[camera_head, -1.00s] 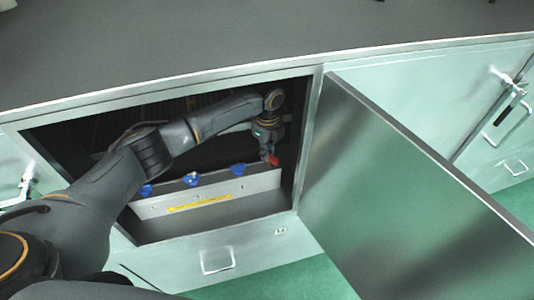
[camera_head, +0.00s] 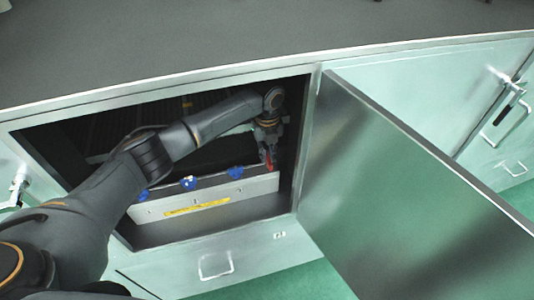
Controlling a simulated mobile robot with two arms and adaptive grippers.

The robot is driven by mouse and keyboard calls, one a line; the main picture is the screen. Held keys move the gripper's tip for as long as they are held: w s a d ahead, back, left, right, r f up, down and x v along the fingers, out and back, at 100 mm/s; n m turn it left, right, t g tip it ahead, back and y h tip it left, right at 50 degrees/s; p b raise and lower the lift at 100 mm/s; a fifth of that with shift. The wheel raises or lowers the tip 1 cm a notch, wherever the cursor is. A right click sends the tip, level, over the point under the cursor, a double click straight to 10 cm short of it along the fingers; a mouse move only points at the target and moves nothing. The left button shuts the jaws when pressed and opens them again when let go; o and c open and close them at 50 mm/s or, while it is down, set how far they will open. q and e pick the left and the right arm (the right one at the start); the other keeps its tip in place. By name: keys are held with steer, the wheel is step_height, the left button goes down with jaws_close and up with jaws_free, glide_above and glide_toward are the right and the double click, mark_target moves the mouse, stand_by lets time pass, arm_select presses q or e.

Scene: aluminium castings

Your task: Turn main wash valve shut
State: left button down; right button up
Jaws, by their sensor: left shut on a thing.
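The red valve handle (camera_head: 269,162) is at the right end of a row of valves inside the open cabinet. My left gripper (camera_head: 268,155) points down at it and is shut on it; the fingers hide part of the handle. Three blue valve handles stand to its left along the panel: one (camera_head: 236,172), another (camera_head: 188,183), and a third (camera_head: 143,195) partly behind my left arm. My right gripper is not in view.
The grey panel (camera_head: 240,190) below the valves carries a yellow label (camera_head: 197,207). The cabinet door (camera_head: 390,190) stands open to the right. The cabinet frame (camera_head: 306,140) edges the opening close to the right of my gripper. Green floor lies below.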

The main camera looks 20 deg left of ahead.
mark_target(267, 156)
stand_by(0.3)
arm_select(q)
steer(key=c, duration=1.4)
jaws_free()
steer(key=shift+r, duration=0.1)
step_height(267, 156, up, 7)
steer(key=shift+r, duration=0.2)
steer(key=shift+f, duration=0.1)
